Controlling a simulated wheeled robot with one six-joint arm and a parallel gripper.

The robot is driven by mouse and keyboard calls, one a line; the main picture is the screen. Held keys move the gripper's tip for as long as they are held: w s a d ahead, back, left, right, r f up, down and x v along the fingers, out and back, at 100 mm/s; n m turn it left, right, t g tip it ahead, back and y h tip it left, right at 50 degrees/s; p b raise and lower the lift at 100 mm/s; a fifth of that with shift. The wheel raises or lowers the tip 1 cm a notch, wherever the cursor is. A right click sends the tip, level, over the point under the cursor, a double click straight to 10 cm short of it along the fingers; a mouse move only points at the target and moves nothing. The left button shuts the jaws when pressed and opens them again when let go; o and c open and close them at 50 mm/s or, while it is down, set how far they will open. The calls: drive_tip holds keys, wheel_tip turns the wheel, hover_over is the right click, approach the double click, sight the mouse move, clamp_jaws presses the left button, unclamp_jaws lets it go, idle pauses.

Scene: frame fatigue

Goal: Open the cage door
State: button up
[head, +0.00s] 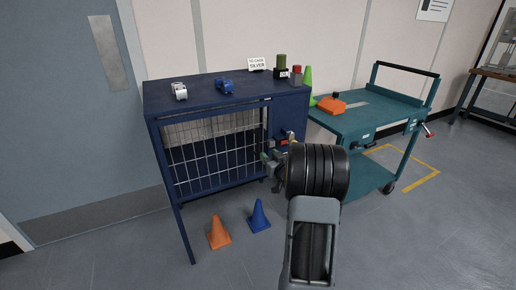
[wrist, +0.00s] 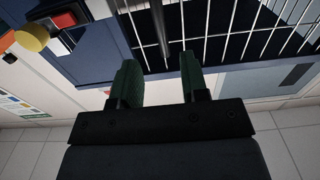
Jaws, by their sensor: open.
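The cage (head: 225,90) is a dark blue cabinet on legs. Its door (head: 210,160) is a wire mesh panel in the front, and it looks closed. The mesh (wrist: 225,45) also fills the top of the wrist view. My gripper (head: 268,160) is at the right edge of the mesh, and my arm hides part of the cabinet there. In the wrist view my gripper (wrist: 160,75) is open, with two green fingers pointing at the mesh. A dark upright bar (wrist: 160,22), perhaps the door handle, lines up with the gap between them. I cannot tell whether they touch it.
A silver item (head: 179,91) and a blue item (head: 225,86) sit on the cabinet top. An orange cone (head: 219,233) and a blue cone (head: 259,216) stand on the floor before the cage. A teal cart (head: 365,122) stands right. A yellow knob (wrist: 32,38) is beside the mesh.

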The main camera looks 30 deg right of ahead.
sight(259, 145)
drive_tip(key=w, duration=0.3)
drive_tip(key=w+d, duration=0.1)
drive_tip(key=w, duration=0.2)
drive_tip(key=w+b, duration=0.1)
drive_tip(key=w, duration=0.2)
drive_tip(key=shift+w+d, duration=0.15)
drive_tip(key=shift+w, duration=0.25)
drive_tip(key=shift+c, duration=0.4)
clamp_jaws()
